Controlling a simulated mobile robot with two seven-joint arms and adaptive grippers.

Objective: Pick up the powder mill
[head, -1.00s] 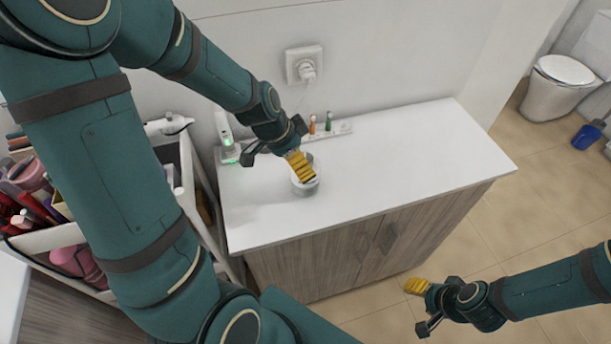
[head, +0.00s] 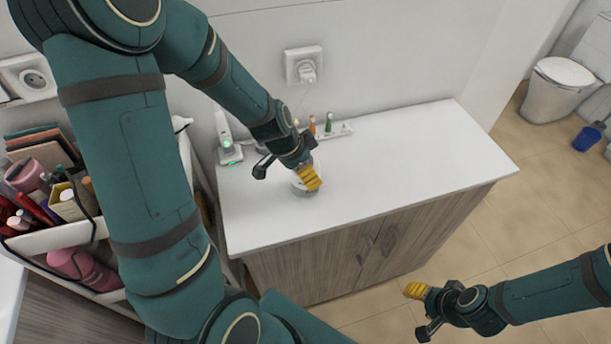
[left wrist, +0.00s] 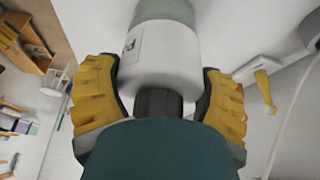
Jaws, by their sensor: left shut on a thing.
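The powder mill (left wrist: 158,62), a white cylinder with a small dark label and a greyish clear section, fills the middle of the left wrist view. In the head view the powder mill (head: 300,189) stands on the white countertop (head: 400,165), partly hidden by my left gripper. My left gripper (head: 309,179) is shut on it. In the left wrist view its yellow ribbed fingers (left wrist: 160,82) lie on either side of the mill. My right gripper (head: 414,290) is over the floor in front of the cabinet, away from the mill; its finger opening cannot be made out.
Small coloured bottles (head: 328,123) stand in a white holder behind the mill. A cart with cosmetics (head: 60,235) is at the left. The counter's right side is clear.

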